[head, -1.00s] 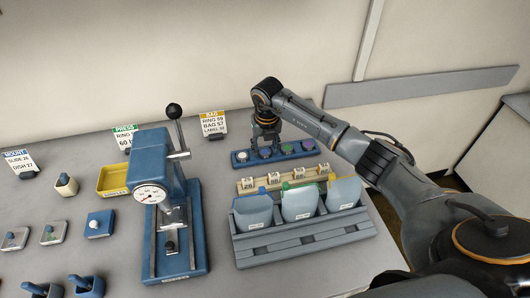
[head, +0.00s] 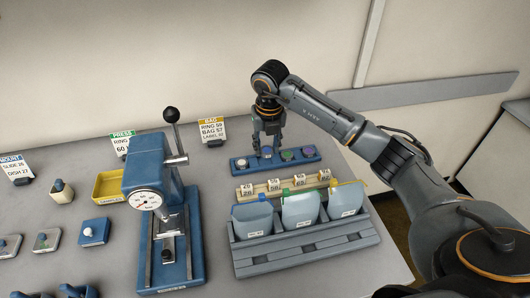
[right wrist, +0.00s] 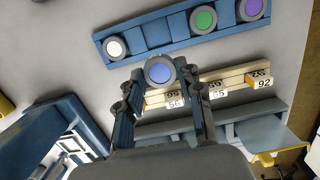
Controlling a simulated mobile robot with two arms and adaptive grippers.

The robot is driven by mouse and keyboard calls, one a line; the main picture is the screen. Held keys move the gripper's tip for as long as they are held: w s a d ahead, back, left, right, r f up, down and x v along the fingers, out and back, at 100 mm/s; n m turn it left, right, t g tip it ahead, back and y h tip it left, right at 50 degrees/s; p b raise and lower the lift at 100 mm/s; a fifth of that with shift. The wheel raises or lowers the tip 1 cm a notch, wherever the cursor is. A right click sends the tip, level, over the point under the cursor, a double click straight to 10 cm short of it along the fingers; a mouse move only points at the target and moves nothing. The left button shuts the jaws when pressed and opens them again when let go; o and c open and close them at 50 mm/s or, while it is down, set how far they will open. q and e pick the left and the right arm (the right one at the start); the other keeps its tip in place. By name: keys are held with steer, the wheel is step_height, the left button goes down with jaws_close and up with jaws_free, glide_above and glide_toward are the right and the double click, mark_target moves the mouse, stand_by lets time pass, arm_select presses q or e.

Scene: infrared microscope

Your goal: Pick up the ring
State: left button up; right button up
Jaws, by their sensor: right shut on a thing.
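A blue-faced ring with a grey rim (right wrist: 160,70) is held between the fingertips of my right gripper (right wrist: 158,75) in the right wrist view. In the head view my right gripper (head: 268,144) points down with the blue ring (head: 266,152) at its tips. The ring appears slightly above the long blue rack (right wrist: 160,32). An empty slot shows in the rack between the white ring (right wrist: 115,47) and the green ring (right wrist: 203,19). A purple ring (right wrist: 250,8) sits at the far end. My left gripper is not in view.
A cream holder (head: 250,190) with numbered labels stands in front of the rack. A grey crate (head: 305,247) with several bags is nearer. A blue press (head: 150,175), yellow tray (head: 110,186) and bag sign (head: 212,128) stand to the left.

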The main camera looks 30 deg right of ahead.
steer(key=s+a+r+b, duration=0.2)
steer(key=s+r, duration=0.3)
steer(key=s, duration=0.5)
steer(key=shift+a+r, duration=0.35)
steer(key=shift+a, duration=0.3)
